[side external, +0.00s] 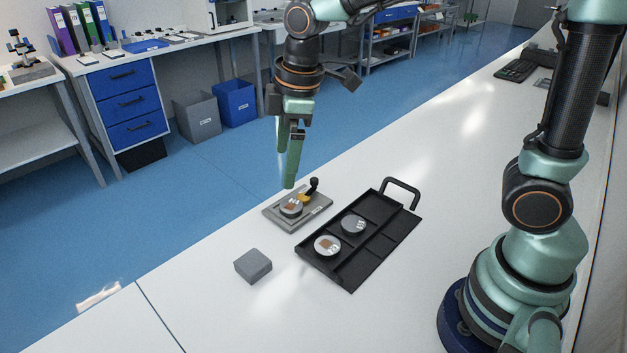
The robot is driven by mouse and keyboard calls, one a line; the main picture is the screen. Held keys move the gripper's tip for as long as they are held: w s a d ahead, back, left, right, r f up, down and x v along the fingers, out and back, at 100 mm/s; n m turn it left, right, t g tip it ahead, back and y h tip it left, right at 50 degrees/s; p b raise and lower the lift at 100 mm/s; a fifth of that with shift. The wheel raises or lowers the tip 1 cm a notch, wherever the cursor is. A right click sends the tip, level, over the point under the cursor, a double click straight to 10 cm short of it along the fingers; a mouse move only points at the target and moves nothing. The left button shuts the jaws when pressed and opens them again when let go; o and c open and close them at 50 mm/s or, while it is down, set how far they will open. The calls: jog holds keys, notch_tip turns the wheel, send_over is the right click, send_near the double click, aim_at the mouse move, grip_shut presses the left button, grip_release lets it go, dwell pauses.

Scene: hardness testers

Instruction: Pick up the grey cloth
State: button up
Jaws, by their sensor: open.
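A small grey, block-shaped item (253,265), which looks like the folded grey cloth, lies on the white bench near its front left edge. My gripper (288,168) points down with green fingers, and it is open and empty. It is above and behind the grey cloth, apart from it, close over the back of a grey fixture plate (271,215). One finger partly hides the other, so the gap between them is hard to see.
The fixture plate holds a round sample (291,207) and a black-knobbed clamp (312,187). Right of the cloth is a black tray (352,283) with a raised handle (403,190) and two round samples (327,245). The bench around the cloth is clear.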

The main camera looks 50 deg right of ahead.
jog(key=w+a+f+n+g, duration=0.2)
jog(key=w+a+f+n, duration=0.1)
jog(key=a+f+n, duration=0.45)
send_over(252, 261)
jog(key=shift+m+h, duration=0.25)
jog(key=shift+h, duration=0.05)
notch_tip(252, 261, down, 7)
jog(key=shift+a+f, duration=0.15)
jog(key=shift+f, duration=0.05)
jog(key=shift+d+f, duration=0.2)
jog(key=shift+f, duration=2.55)
jog(key=c, duration=1.3)
